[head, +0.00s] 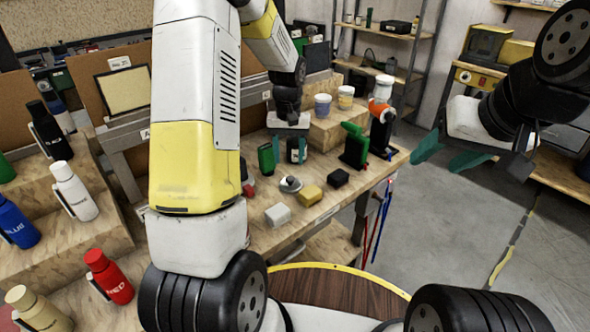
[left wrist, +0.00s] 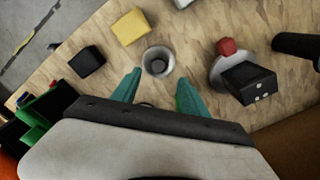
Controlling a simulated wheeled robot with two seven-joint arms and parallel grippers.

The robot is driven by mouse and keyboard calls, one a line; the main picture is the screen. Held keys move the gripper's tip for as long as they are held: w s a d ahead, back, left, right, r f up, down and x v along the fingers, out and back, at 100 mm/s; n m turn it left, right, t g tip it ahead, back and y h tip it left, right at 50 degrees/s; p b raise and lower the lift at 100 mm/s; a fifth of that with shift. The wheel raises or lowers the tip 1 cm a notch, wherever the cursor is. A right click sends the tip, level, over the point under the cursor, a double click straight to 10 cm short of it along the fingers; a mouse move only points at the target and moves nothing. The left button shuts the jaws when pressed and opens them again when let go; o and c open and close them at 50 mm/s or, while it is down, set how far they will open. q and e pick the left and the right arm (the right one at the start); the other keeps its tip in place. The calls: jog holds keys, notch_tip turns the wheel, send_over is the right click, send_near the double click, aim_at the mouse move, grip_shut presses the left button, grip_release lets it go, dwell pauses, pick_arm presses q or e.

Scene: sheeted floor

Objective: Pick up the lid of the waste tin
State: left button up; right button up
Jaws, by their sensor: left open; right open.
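A small round grey piece with a dark raised middle (head: 290,184) lies on the wooden bench and looks like the lid; I cannot tell for certain. It also shows in the left wrist view (left wrist: 158,62), just beyond the fingertips. My left gripper (head: 289,156) is open and empty above the bench, with its teal fingers (left wrist: 160,86) pointing towards the round piece and apart from it. A grey disc with a red knob (left wrist: 227,47) lies right of it. I cannot make out the waste tin. My right gripper (head: 447,160) is open and empty over the floor.
A yellow block (head: 309,195), a black block (head: 338,178) and a white block (head: 278,214) lie close by. A green item (head: 355,143) stands to the right, and a dark box (left wrist: 247,83) is near the disc. Bottles stand on stepped shelves at the left.

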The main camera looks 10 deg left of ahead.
aim_at(290, 178)
pick_arm(q)
notch_tip(290, 178, down, 7)
jog(key=shift+w+d+f, duration=0.1)
jog(key=shift+f, duration=0.1)
dwell(0.3)
grip_shut()
